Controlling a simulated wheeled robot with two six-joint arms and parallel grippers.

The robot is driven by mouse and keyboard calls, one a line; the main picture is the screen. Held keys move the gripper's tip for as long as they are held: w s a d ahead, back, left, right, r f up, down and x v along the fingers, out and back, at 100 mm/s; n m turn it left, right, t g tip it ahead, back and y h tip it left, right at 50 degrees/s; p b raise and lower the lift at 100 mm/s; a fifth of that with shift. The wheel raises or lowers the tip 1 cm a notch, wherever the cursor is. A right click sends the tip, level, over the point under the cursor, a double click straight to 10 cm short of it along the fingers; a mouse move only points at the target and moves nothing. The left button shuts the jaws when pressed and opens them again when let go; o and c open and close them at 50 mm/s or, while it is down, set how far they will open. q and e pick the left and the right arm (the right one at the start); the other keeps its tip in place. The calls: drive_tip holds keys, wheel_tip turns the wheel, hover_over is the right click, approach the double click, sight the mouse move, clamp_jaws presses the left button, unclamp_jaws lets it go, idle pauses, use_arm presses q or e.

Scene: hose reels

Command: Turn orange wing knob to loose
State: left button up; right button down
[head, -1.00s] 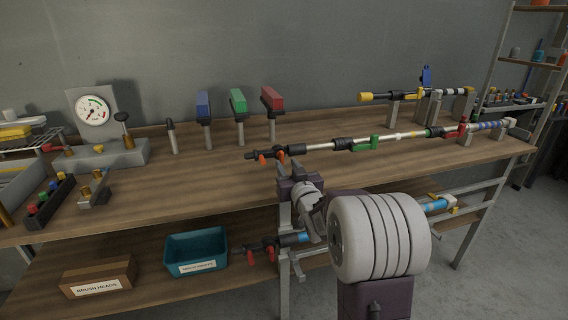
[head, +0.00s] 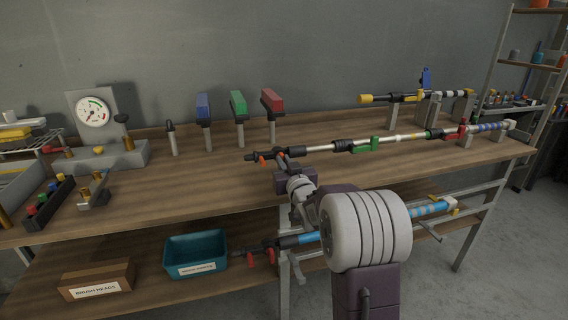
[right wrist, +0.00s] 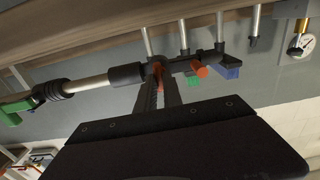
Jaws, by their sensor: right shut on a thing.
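A long pole (head: 404,136) with white, black, green and red parts lies across the workbench. Near its left end, two orange wings of the knob (head: 262,159) stick out of the black fitting. In the right wrist view one orange wing (right wrist: 201,71) is free, and the other orange wing (right wrist: 158,69) sits at my fingertips. My right gripper (head: 282,161) is at the black fitting from the front, shut on the orange knob; it also shows in the right wrist view (right wrist: 158,80). The fingertips are partly hidden in the head view. My left gripper is not in view.
Blue, green and red brush heads (head: 270,100) stand on posts behind the pole. A gauge block (head: 108,152) stands at the left. A second pole with red wings (head: 272,256) lies below the bench top beside a teal bin (head: 196,250).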

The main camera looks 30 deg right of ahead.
drive_tip(key=n+b, duration=0.4)
drive_tip(key=n, duration=0.1)
drive_tip(key=shift+f, duration=0.2)
drive_tip(key=n+b, duration=0.4)
drive_tip(key=n, duration=0.1)
drive_tip(key=shift+a+f+n, duration=0.1)
drive_tip(key=shift+a+n, duration=0.05)
drive_tip(key=shift+n, duration=0.15)
drive_tip(key=n+b, duration=0.5)
drive_tip(key=shift+n+b, duration=1.25)
drive_tip(key=shift+n, duration=1.15)
drive_tip(key=c, duration=1.5)
unclamp_jaws()
